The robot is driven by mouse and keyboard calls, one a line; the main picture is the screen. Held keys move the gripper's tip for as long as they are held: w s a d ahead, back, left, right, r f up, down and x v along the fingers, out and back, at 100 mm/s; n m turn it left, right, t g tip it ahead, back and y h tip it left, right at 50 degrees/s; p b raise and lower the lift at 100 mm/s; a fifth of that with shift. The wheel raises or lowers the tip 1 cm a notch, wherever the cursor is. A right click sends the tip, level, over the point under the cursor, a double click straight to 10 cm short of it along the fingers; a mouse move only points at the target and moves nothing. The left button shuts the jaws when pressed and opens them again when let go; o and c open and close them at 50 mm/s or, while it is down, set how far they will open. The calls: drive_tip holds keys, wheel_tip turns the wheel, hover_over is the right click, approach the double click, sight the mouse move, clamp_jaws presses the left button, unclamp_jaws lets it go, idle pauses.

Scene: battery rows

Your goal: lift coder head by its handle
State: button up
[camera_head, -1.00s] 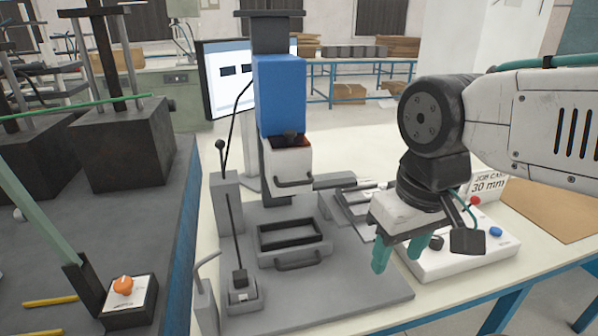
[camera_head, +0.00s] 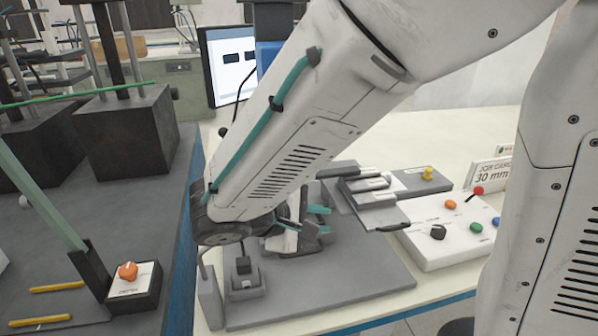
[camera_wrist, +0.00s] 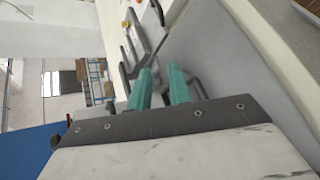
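My gripper (camera_head: 321,220) is low beside the press, with its two teal fingers pointing right in the head view. The fingers also show in the wrist view (camera_wrist: 160,70), apart, with a clear gap and nothing visible between them. The coder head, a pale block with a dark handle under the blue press body (camera_head: 268,54), is hidden behind my arm in the head view. The blue body fills the lower left of the wrist view (camera_wrist: 32,152). A dark handle (camera_wrist: 199,88) shows beside the right finger there; I cannot tell whether it is the head's.
The grey base plate (camera_head: 350,285) carries the press. A rack of grey slides (camera_head: 368,190) with a dark handle stands to the right, near a white control box (camera_head: 455,242) with coloured knobs. A switch box (camera_head: 132,285) with an orange knob sits at left.

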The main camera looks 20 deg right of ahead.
drive_tip(key=w+a+r+t+h, duration=0.2)
drive_tip(key=w+a+r+t, duration=0.25)
drive_tip(key=w+t, duration=0.35)
drive_tip(key=shift+g, duration=0.6)
drive_tip(key=x, duration=0.7)
drive_tip(key=shift+w+f, duration=0.4)
drive_tip(key=shift+f, duration=0.05)
